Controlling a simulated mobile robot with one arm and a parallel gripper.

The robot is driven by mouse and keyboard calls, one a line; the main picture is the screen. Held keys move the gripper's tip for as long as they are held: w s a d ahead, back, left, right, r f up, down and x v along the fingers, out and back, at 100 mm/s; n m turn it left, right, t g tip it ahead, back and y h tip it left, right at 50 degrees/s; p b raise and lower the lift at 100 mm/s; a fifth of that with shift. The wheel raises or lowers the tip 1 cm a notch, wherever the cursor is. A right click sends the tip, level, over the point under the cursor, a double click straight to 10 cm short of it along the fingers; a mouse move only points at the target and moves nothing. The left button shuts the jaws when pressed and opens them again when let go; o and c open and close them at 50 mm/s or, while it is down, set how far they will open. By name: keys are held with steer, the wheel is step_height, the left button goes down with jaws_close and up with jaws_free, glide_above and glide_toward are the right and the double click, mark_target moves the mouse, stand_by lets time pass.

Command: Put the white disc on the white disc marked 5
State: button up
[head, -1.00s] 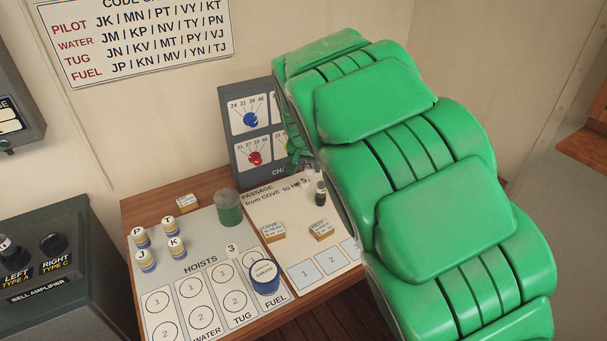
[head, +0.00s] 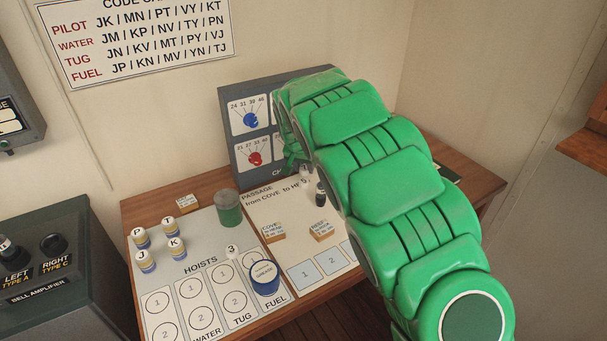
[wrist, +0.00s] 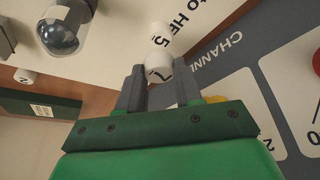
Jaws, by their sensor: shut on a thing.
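The white disc marked 5 (head: 305,183) stands on the passage sheet near the upright panel. It also shows in the wrist view (wrist: 160,32), just beyond my fingertips. My gripper (wrist: 160,78) is shut on another white disc (wrist: 159,68), whose mark looks like a 1 or 7. The held disc appears right beside or over the disc marked 5; I cannot tell whether they touch. In the head view my arm hides most of my gripper and the held disc.
A dark bottle-like piece (head: 320,194) stands close to the disc marked 5. A glassy dome (wrist: 64,28) shows in the wrist view. The channel panel (head: 240,172) rises behind. A green cylinder (head: 229,208), a blue cup (head: 265,279) and small blocks stand left and in front.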

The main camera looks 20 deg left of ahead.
mark_target(303, 170)
steer(key=shift+w+a+f, duration=0.2)
steer(key=shift+w+f, duration=0.2)
steer(key=shift+f, duration=1.55)
steer(key=shift+f, duration=0.1)
steer(key=o, duration=1)
steer(key=shift+v, duration=6.15)
